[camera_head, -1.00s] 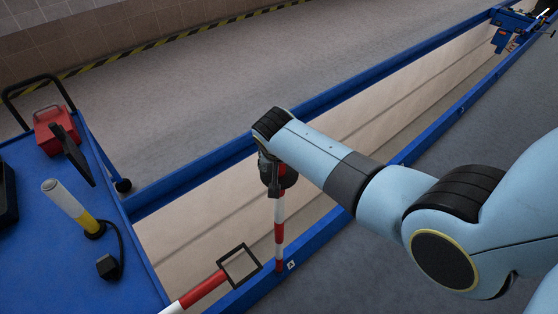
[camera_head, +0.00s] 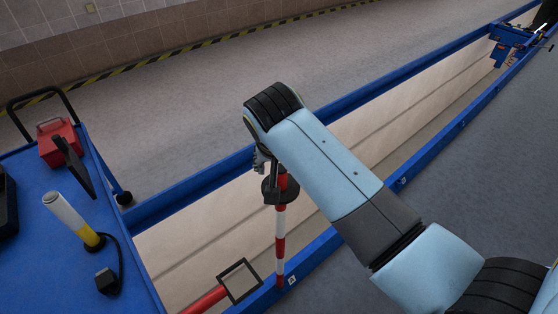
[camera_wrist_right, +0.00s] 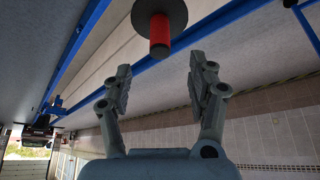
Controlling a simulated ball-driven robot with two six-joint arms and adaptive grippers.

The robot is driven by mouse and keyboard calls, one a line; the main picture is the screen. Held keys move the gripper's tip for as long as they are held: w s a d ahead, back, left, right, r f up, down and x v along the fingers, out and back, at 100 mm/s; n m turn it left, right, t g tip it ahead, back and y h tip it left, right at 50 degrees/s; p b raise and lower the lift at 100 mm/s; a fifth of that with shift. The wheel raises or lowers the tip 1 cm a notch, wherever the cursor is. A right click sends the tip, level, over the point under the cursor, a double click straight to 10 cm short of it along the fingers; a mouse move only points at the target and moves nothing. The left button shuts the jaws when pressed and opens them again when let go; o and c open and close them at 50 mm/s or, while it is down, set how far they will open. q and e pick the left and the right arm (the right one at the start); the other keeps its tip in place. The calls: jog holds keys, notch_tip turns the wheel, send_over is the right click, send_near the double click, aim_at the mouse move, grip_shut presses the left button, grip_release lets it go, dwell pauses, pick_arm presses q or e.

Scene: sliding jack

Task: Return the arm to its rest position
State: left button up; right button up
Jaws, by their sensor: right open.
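My right arm (camera_head: 325,165) comes in from the right, with its wrist above a red-and-white striped pole (camera_head: 281,222). The pole stands upright at the blue rail's edge and has a black disc near its red top. My right gripper (camera_head: 261,160) is mostly hidden behind the wrist, close to the pole's top. In the right wrist view the right gripper (camera_wrist_right: 160,68) is open, its two fingers apart and empty. The pole's red top (camera_wrist_right: 159,35) and black disc (camera_wrist_right: 160,12) lie beyond the fingertips, between their lines. My left gripper is not in view.
A blue cart (camera_head: 60,270) at left carries a red box (camera_head: 58,140) and a white-yellow cylinder (camera_head: 73,219) with a cable. Long blue rails (camera_head: 190,198) edge a pit. A black square frame (camera_head: 239,281) sits near the pole. A blue device (camera_head: 510,42) stands far right.

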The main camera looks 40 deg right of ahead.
dwell(0.3)
jog(key=s+d+f+n+g+b, duration=0.1)
jog(key=s+f+b, duration=0.4)
jog(key=f, duration=0.5)
jog(key=s+f+n+g+b, duration=0.1)
jog(key=s+f+g+b, duration=0.15)
jog(key=s+f, duration=0.65)
jog(key=s+d+f+n+b, duration=0.1)
jog(key=s+f+b, duration=0.3)
jog(key=f, duration=0.8)
jog(key=s+d+f+n+y+b, duration=0.1)
jog(key=s+f+n+b, duration=0.4)
jog(key=s+f, duration=1.6)
jog(key=shift+s+d+f+y+b, duration=0.35)
jog(key=shift+s+y+b, duration=0.6)
jog(key=shift+s, duration=0.75)
